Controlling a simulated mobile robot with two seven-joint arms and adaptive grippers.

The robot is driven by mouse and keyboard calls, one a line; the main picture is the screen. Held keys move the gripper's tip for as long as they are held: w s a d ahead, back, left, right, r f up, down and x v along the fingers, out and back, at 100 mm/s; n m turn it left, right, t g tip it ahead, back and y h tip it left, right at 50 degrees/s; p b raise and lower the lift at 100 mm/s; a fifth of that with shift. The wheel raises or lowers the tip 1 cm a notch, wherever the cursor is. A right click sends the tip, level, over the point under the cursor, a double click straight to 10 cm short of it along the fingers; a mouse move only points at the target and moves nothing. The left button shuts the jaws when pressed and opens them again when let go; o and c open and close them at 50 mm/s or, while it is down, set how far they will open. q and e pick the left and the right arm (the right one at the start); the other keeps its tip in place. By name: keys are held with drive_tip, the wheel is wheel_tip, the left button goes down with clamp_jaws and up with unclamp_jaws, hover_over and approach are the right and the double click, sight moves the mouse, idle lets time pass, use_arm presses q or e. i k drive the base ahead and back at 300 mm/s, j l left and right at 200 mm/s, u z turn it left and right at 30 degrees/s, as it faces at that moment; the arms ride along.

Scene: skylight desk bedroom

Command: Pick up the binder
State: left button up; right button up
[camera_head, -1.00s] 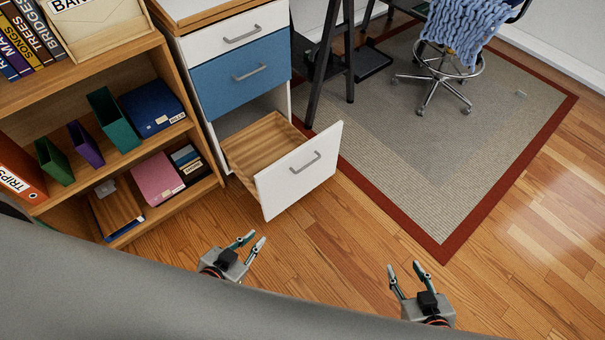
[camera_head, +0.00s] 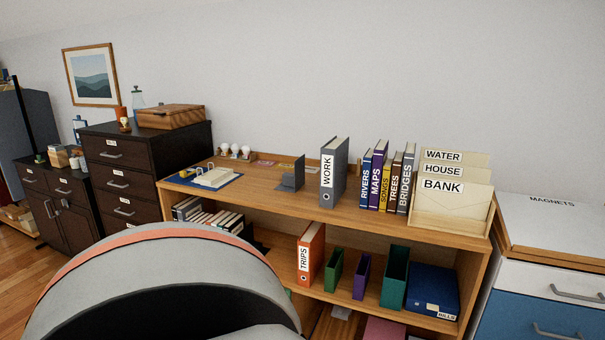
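A grey binder labelled WORK (camera_head: 331,175) stands upright on top of the wooden shelf unit, left of a row of books. An orange binder labelled TRIPS (camera_head: 309,254) stands upright on the shelf below. The frames do not settle which binder the task means. Both of my grippers are out of view now. A large grey and orange part of my own body covers the lower left and hides part of the shelves.
Beside the WORK binder stand a grey bookend (camera_head: 291,178) and several labelled books (camera_head: 381,180). A beige file holder (camera_head: 452,208) stands at the right end. Green and purple holders and a blue box (camera_head: 433,289) share the lower shelf. A dark drawer cabinet (camera_head: 126,180) stands left.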

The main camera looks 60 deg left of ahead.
sight(334, 161)
drive_tip(key=u, duration=1.9)
drive_tip(key=i+j+z, duration=0.15)
drive_tip(key=i+j, duration=0.15)
drive_tip(key=i+j+z, duration=0.1)
drive_tip(key=i+j, duration=0.15)
drive_tip(key=j, duration=0.15)
drive_tip(key=i+j+z, duration=0.15)
drive_tip(key=j, duration=0.25)
drive_tip(key=i+j+z, duration=0.15)
drive_tip(key=i+j, duration=0.15)
drive_tip(key=i+j+z, duration=0.1)
drive_tip(key=j, duration=0.45)
drive_tip(key=i, duration=0.1)
